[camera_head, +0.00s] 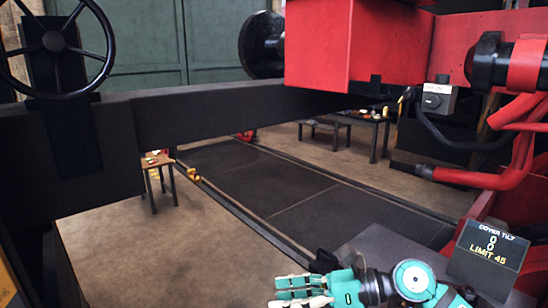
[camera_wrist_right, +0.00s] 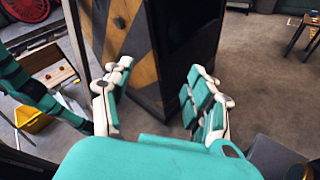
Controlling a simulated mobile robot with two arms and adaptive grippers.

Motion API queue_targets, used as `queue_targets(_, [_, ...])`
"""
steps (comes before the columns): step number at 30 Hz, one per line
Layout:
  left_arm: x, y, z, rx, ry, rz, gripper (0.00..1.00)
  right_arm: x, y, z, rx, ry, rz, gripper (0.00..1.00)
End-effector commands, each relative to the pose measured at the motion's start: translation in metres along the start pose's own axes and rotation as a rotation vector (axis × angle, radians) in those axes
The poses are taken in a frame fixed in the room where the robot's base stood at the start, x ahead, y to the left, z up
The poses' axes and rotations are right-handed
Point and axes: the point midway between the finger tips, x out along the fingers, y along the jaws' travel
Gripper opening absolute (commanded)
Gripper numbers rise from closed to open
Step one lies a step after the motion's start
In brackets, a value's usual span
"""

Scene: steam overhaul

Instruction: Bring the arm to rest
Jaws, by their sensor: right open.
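My right gripper (camera_head: 274,292) is at the bottom of the head view, teal with pale fingers pointing left. In the right wrist view its two finger groups (camera_wrist_right: 160,76) stand wide apart with nothing between them. Beyond them is a dark post with a yellow-and-black striped face (camera_wrist_right: 128,40); I cannot tell how far away it is. A teal piece (camera_wrist_right: 30,90) at the left of the wrist view looks like part of my other arm. The left gripper is not shown in the head view.
A box reading "COVER TILT 0 LIMIT 45" (camera_head: 488,252) stands right of my right arm. Red hoses (camera_head: 490,178) and a red block (camera_head: 360,45) are above. A dark beam (camera_head: 215,118) crosses from the handwheel (camera_head: 54,42). A small table (camera_head: 157,161) stands on open floor.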

Motion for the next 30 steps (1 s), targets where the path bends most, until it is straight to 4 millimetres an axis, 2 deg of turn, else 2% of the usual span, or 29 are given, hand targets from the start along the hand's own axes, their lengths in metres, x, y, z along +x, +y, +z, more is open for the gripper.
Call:
queue_targets(1, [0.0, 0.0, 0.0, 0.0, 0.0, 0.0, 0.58, 0.009, 0.014, 0.015, 0.099, -0.159, 0.041, 0.58])
queue_targets(3, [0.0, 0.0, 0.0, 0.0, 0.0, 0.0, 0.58, 0.008, 0.024, 0.04, 0.25, -0.377, 0.078, 0.58])
queue_targets(6, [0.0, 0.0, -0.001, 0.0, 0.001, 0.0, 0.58, -0.011, 0.019, 0.066, 0.503, -0.678, 0.104, 0.58])
queue_targets(8, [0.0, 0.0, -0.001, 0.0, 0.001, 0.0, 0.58, -0.029, 0.008, 0.071, 0.67, -0.85, 0.104, 0.58])
queue_targets(11, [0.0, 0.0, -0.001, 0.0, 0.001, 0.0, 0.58, -0.064, -0.021, 0.059, 0.969, -1.12, 0.074, 0.58])
queue_targets(14, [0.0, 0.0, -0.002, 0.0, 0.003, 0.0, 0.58, -0.097, -0.052, 0.018, 1.287, -1.366, 0.007, 0.58])
queue_targets(17, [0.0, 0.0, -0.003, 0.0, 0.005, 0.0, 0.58, -0.122, -0.074, -0.048, 1.616, -1.582, -0.103, 0.58])
queue_targets(18, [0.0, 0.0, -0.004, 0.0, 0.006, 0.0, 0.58, -0.129, -0.078, -0.078, 1.742, -1.655, -0.156, 0.58])
queue_targets(20, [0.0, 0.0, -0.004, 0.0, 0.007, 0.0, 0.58, -0.136, -0.078, -0.123, 1.921, -1.75, -0.247, 0.58])
queue_targets(21, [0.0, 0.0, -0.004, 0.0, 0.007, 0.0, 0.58, -0.139, -0.074, -0.153, 2.032, -1.803, -0.311, 0.58])
queue_targets(24, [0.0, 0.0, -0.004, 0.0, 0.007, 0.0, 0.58, -0.142, -0.056, -0.216, 2.268, -1.899, -0.471, 0.58])
queue_targets(26, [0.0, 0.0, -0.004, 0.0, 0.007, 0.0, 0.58, -0.142, -0.043, -0.245, 2.375, -1.934, -0.56, 0.58])
queue_targets(27, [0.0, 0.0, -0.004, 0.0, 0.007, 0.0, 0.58, -0.141, -0.034, -0.262, -2.374, 1.899, 0.598, 0.58])
queue_targets(30, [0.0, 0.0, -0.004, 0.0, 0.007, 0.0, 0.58, -0.139, -0.009, -0.297, -2.277, 1.751, 0.662, 0.58])
